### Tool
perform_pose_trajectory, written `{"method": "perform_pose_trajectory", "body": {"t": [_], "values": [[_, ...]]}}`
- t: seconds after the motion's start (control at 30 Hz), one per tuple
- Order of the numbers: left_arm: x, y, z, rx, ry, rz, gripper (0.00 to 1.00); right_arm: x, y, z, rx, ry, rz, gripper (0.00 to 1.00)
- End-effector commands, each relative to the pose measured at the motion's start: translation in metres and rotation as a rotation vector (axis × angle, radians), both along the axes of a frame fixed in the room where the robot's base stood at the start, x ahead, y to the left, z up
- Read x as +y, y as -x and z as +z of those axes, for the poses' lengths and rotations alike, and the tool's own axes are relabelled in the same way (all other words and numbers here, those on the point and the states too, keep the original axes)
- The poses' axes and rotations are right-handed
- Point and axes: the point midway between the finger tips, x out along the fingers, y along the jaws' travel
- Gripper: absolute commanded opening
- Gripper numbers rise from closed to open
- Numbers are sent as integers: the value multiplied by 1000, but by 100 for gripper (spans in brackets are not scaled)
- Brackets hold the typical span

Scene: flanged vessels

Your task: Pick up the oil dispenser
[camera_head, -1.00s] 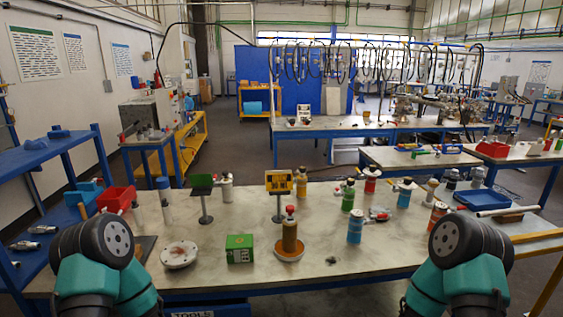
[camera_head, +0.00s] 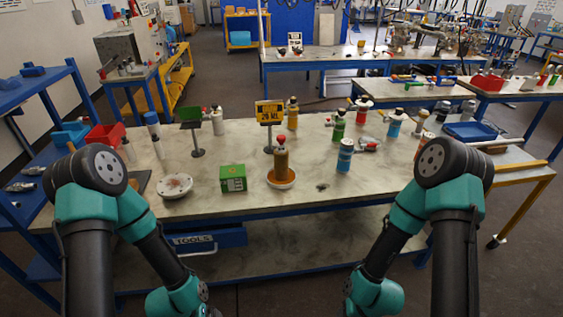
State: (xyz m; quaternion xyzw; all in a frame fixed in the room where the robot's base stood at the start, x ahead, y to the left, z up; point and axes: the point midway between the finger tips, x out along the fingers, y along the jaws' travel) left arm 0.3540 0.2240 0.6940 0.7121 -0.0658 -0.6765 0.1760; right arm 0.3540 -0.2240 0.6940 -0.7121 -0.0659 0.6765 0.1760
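An amber bottle with a red ball-shaped top (camera_head: 281,160) stands upright in a shallow orange dish (camera_head: 281,184) near the front middle of the workbench. It looks like the oil dispenser, but I see no label that confirms this. A yellow sign (camera_head: 269,112) on a stand is just behind the front bottle. My two arms hang at the left and right in front of the bench, well apart from the bottles. Neither gripper shows in the frame.
A green box (camera_head: 233,178) and a round white flange (camera_head: 175,186) are left of the dish. A blue bottle (camera_head: 345,155) stands to its right. Several coloured bottles, a green sign (camera_head: 190,113) and a blue tray (camera_head: 470,131) are farther back. The bench's front edge is mostly clear.

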Motion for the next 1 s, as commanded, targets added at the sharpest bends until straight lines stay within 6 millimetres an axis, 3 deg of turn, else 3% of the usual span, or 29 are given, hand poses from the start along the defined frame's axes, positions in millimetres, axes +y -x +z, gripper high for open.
{"method": "perform_pose_trajectory", "body": {"t": [0.23,0.7,1.0], "values": [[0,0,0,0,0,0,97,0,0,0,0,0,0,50],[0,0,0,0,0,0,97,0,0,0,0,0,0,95],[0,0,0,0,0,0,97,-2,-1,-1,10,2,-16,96]]}}
